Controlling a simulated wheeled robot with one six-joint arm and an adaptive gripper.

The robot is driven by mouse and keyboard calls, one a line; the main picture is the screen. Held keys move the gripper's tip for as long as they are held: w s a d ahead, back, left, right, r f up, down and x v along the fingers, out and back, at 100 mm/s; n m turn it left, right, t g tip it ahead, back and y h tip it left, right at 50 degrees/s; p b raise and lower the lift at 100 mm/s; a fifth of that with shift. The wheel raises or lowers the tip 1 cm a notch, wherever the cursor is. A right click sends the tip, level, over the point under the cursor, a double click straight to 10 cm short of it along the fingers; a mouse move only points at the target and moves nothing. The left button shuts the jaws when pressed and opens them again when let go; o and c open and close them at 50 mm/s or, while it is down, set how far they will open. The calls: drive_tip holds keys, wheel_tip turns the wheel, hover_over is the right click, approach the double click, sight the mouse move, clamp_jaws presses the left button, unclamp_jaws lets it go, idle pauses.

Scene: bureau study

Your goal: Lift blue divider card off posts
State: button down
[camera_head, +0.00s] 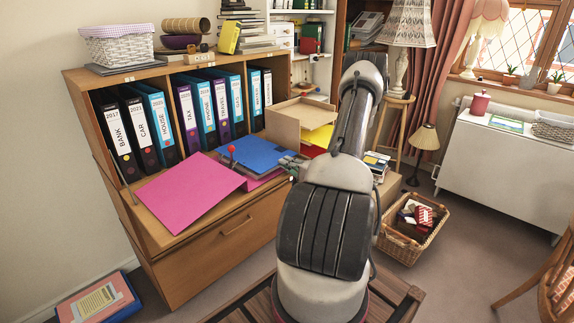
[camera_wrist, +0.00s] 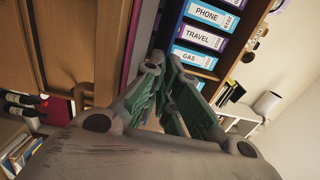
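The blue divider card (camera_head: 253,152) lies on top of a low stack on the bureau's open flap, in the head view. A post with a red ball top (camera_head: 232,149) stands at its left edge. A large pink card (camera_head: 191,190) lies tilted to the left of it. My gripper (camera_head: 290,163) is at the blue card's right edge. In the wrist view my gripper (camera_wrist: 163,62) shows its two green-padded fingers converging, with tips close together. Whether the card's edge is between them I cannot tell. The wrist view does not clearly show the blue card's face.
Labelled binders (camera_head: 207,105) stand behind the flap, and also show in the wrist view (camera_wrist: 203,37). An open cardboard box (camera_head: 301,121) with yellow card stands just behind my gripper. A wicker basket (camera_head: 412,228) is on the floor at right. Air above the flap looks free.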

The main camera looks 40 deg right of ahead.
drive_tip(key=shift+r, duration=0.55)
idle(1.5)
drive_tip(key=shift+r, duration=2.9)
